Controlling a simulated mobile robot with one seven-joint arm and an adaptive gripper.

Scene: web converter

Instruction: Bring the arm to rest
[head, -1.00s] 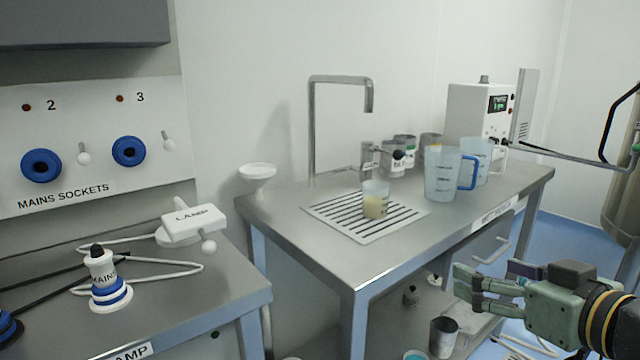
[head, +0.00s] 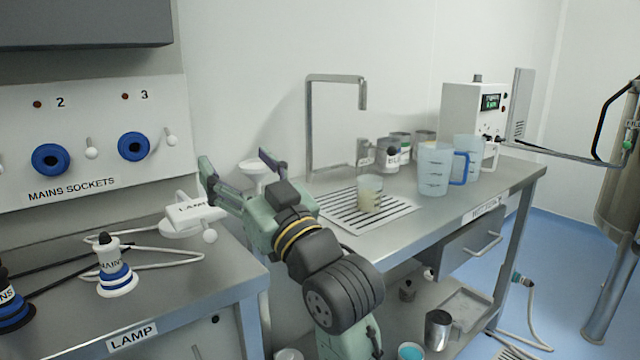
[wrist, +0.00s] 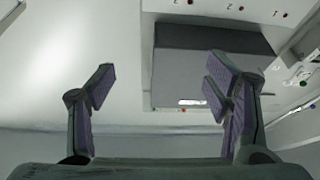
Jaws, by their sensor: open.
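My gripper (head: 236,168) is raised in the middle of the head view, in front of the gap between the two benches. Its two fingers are spread wide and nothing is between them. In the wrist view the open fingers (wrist: 160,90) show against the pale wall and a grey box. My arm comes up from the bottom of the head view, and its links hide part of the sink bench's left end. The gripper overlaps the white funnel-like holder in the picture; I cannot tell whether they touch.
A tap (head: 309,130) rises behind.

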